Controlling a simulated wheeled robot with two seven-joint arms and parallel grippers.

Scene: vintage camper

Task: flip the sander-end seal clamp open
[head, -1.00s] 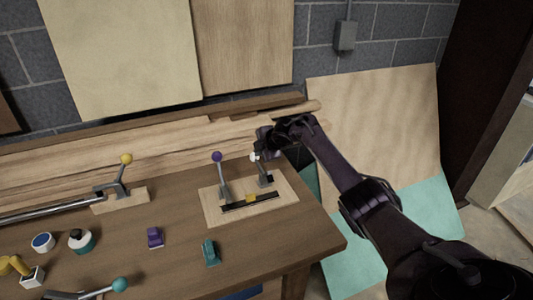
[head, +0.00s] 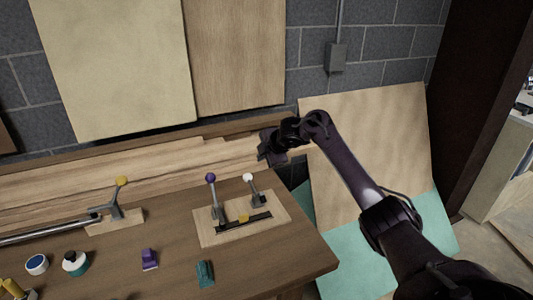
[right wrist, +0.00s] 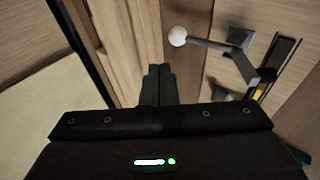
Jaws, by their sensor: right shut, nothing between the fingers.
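A wooden board (head: 275,232) on the bench carries two lever clamps and a dark bar with a yellow piece (head: 244,219). The clamp with the white knob (head: 248,177) stands at the board's right end, its lever up and tilted a little left. The clamp with the purple knob (head: 210,178) stands upright at the left end. I cannot tell which is the sander-end clamp. My right gripper (head: 268,154) is shut and empty, above and behind the white knob, apart from it. In the right wrist view its fingers (right wrist: 157,70) sit left of the white knob (right wrist: 178,36). My left gripper is out of view.
A yellow-knobbed clamp (head: 121,182) stands at the left with a metal tube. A purple block (head: 149,259), a teal block (head: 204,273) and a white-capped jar (head: 75,262) lie along the front. Timber planks (head: 150,175) line the back of the bench. Leaning panels stand at right.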

